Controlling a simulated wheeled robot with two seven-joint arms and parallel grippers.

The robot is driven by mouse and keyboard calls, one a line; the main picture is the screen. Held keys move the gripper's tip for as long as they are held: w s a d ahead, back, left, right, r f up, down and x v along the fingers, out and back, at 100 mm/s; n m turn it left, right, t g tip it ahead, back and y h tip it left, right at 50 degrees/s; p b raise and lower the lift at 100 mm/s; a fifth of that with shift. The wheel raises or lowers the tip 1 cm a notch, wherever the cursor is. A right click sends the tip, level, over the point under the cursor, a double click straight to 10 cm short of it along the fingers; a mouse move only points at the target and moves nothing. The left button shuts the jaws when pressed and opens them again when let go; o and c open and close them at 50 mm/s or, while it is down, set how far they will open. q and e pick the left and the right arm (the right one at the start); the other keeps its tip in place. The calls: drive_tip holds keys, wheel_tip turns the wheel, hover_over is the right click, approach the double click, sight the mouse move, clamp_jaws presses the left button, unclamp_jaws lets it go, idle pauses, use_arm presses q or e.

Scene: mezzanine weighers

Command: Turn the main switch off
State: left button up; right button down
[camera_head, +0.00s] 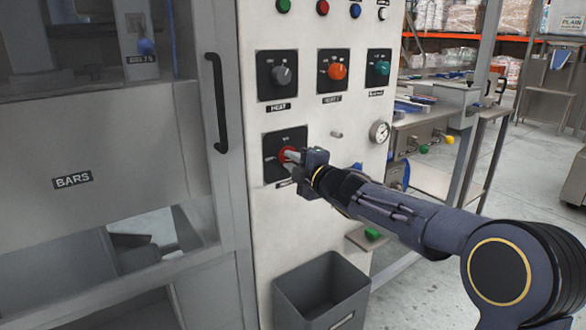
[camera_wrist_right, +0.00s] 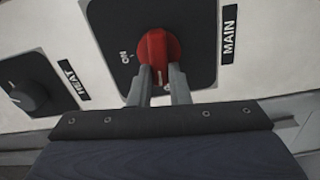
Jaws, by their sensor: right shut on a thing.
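The main switch is a red rotary knob (camera_wrist_right: 158,50) on a black square plate (camera_head: 271,142). In the right wrist view the plate carries an "ON" mark, and a "MAIN" label (camera_wrist_right: 229,34) sits beside it. My right gripper (camera_head: 291,156) reaches the panel from the right and is shut on the red knob, one finger on each side. In the head view the gripper covers part of the knob and plate. My left gripper is in neither view.
Above are the grey heat knob (camera_head: 282,75), an orange knob (camera_head: 337,71) and a teal knob (camera_head: 381,69). A gauge (camera_head: 379,131) is on the panel's right. A door handle (camera_head: 216,102) stands to the left. A grey bin (camera_head: 321,288) is below.

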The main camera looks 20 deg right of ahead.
drive_tip(key=shift+f+n, duration=0.15)
drive_tip(key=shift+n, duration=0.45)
drive_tip(key=shift+b, duration=0.3)
drive_tip(key=c, duration=1.4)
unclamp_jaws()
drive_tip(key=shift+o, duration=0.2)
drive_tip(key=v, duration=0.7)
drive_tip(key=shift+s, duration=0.4)
drive_tip(key=shift+d, duration=0.1)
